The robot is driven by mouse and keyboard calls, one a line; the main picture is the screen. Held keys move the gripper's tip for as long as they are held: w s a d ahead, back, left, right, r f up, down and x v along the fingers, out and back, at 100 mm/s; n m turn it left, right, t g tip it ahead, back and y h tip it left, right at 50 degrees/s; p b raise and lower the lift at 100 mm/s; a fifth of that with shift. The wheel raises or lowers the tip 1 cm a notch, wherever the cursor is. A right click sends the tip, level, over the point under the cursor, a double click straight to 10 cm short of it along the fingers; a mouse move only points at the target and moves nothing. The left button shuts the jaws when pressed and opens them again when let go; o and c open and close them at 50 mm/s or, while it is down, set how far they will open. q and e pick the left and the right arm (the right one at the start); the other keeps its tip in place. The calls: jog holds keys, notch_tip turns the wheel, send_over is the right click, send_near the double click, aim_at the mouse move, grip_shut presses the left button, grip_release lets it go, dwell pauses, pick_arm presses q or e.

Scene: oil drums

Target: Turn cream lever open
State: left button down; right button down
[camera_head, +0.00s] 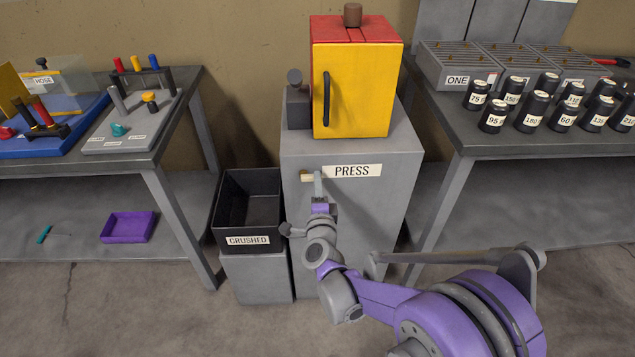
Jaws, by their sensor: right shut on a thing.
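The cream lever (307,176) sticks out from the front of the grey press stand, left of the PRESS label. It lies about level, pointing left. My right gripper (318,183) reaches up to it from below, and its jaws are shut on the lever near its right end. The gripper hides part of the lever and where it joins the stand. The press's yellow door (358,95) with a dark handle is above and looks shut. My left gripper is not in view.
A black CRUSHED bin (248,208) stands close left of the press. A left table (145,150) holds a hose set and coloured pegs, with a purple tray (127,227) below. A right table (470,130) holds several labelled black drums (493,116) and grey crates (458,66).

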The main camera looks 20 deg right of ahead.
dwell(0.5)
jog(key=c, duration=0.8)
grip_release()
jog(key=v, duration=1.1)
jog(key=shift+p, duration=0.3)
jog(key=shift+w, duration=0.1)
